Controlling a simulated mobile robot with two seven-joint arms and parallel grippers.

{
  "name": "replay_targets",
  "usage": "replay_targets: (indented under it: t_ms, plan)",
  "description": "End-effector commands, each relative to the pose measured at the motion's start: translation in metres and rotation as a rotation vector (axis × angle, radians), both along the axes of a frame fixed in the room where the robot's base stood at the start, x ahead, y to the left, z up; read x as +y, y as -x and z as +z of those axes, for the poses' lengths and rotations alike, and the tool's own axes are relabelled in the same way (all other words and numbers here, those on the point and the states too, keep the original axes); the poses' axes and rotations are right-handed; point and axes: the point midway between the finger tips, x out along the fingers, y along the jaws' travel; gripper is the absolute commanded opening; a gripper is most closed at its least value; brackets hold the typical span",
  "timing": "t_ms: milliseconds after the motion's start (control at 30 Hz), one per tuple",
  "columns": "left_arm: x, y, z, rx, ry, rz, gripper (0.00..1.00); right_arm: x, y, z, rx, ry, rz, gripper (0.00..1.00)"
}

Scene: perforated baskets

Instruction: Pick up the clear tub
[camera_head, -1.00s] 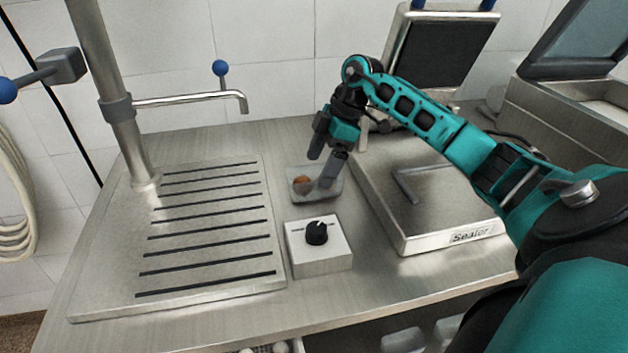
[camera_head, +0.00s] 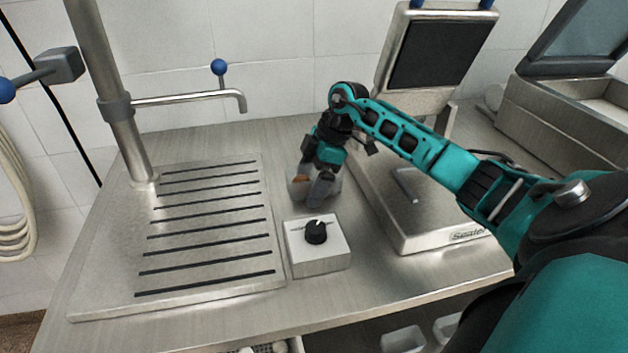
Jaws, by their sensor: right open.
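The clear tub (camera_head: 297,190) stands on the steel counter between the slotted drain board and the sealer, behind the control box. A small brown item (camera_head: 299,180) shows in it. My right gripper (camera_head: 312,187) is down at the tub, pointing downward, with its jaws open. One finger is in front of the tub and hides part of it; the other finger is mostly hidden, so I cannot tell whether the fingers touch the tub wall. My left gripper is not in view.
The white control box (camera_head: 320,257) with a black knob stands just in front of the tub. The sealer (camera_head: 432,232) with its raised lid is to the right. The slotted drain board (camera_head: 205,225) and a tap (camera_head: 190,99) are to the left. Bare counter lies behind the tub.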

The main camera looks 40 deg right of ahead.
Motion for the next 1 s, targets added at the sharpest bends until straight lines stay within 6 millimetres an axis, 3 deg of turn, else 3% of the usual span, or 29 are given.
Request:
replay_targets:
  t_ms: [100,633,967,1000]
  plan:
    - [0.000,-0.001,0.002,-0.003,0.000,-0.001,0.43,0.000,0.000,-0.001,0.001,0.000,0.000,0.93]
    - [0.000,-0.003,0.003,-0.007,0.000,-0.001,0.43,0.000,0.000,-0.002,0.002,0.000,-0.001,0.42]
    - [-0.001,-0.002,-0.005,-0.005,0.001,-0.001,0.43,0.000,0.000,0.000,-0.001,0.000,0.000,0.41]
    - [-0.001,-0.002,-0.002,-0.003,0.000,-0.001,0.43,-0.001,-0.001,0.009,-0.002,0.001,-0.001,0.41]
